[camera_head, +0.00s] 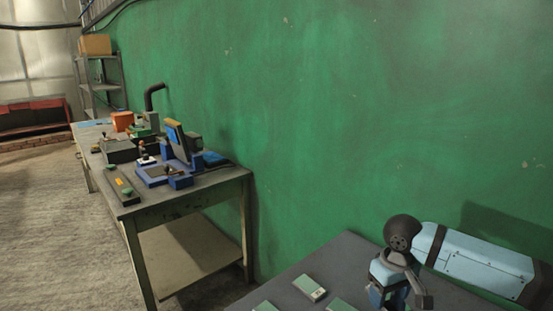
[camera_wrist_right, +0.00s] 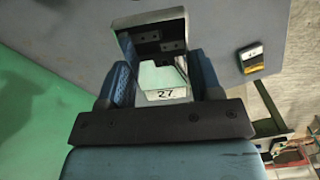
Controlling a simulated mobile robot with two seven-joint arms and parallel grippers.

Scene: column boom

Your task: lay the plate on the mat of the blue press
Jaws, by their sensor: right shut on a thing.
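The blue press (camera_head: 184,146) stands on the far workbench, with a tilted upper part and a low blue base. Its mat appears to be the dark patch (camera_head: 156,171) on that base; details are too small to tell. My right gripper (camera_head: 391,297) is over the near table at the lower right, far from the press. In the right wrist view it is shut on a pale plate (camera_wrist_right: 161,76) with a label reading 27, between its blue fingers. The held plate cannot be made out in the head view. My left gripper is not in view.
The far workbench (camera_head: 210,187) also carries a long dark tray (camera_head: 120,184) and an orange box (camera_head: 122,120). A floor gap separates the tables.

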